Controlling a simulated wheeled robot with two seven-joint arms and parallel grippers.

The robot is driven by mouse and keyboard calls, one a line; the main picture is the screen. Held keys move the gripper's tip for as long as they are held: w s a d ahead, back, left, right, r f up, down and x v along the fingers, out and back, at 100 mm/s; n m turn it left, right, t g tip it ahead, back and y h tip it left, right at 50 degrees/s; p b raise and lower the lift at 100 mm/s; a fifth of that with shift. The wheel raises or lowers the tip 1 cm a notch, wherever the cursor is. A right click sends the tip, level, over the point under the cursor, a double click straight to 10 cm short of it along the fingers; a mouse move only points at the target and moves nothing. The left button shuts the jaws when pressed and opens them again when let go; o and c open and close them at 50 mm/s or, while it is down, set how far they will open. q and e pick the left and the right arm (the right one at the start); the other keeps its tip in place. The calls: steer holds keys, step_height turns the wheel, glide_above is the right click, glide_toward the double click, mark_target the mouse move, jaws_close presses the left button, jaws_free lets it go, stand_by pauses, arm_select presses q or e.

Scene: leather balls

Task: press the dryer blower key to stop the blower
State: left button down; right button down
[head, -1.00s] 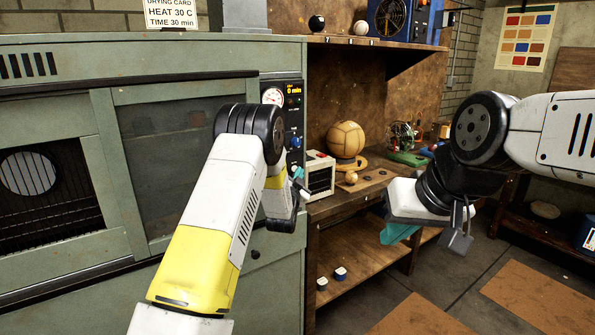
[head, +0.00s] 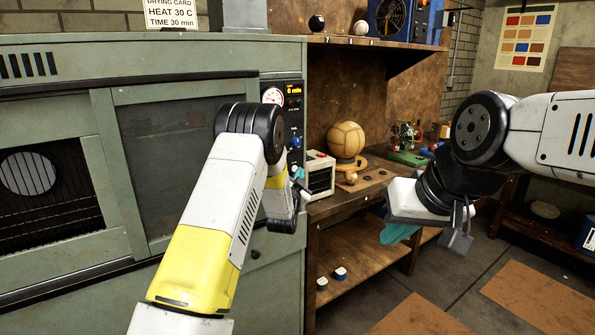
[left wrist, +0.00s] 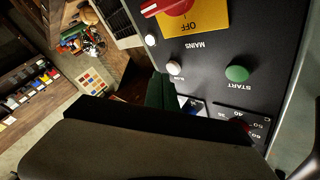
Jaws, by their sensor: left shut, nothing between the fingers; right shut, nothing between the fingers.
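The green dryer cabinet (head: 285,55) fills the left of the head view. Its dark control panel (head: 295,115) has a gauge and a lit display reading 0 min. In the left wrist view the panel (left wrist: 215,20) shows a red switch (left wrist: 168,5) marked OFF and MAINS, a green START button (left wrist: 237,73), and two white round keys, one upper (left wrist: 151,40) and one lower (left wrist: 173,67). I cannot read which is the blower key. My left gripper (head: 298,178) is shut and empty near the panel, mostly hidden behind my arm. My right gripper (head: 457,240) is shut and empty, away from the dryer.
A workbench (head: 350,190) right of the dryer carries a large tan leather ball (head: 346,140) and a small white-fronted box (head: 320,173) close to my left gripper. A shelf (head: 365,43) runs above.

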arm_select(q)
steer(key=shift+s+d, duration=0.2)
steer(key=shift+s, duration=0.05)
steer(key=s+d, duration=0.3)
steer(key=s, duration=0.2)
steer(key=shift+d, duration=0.25)
stand_by(0.4)
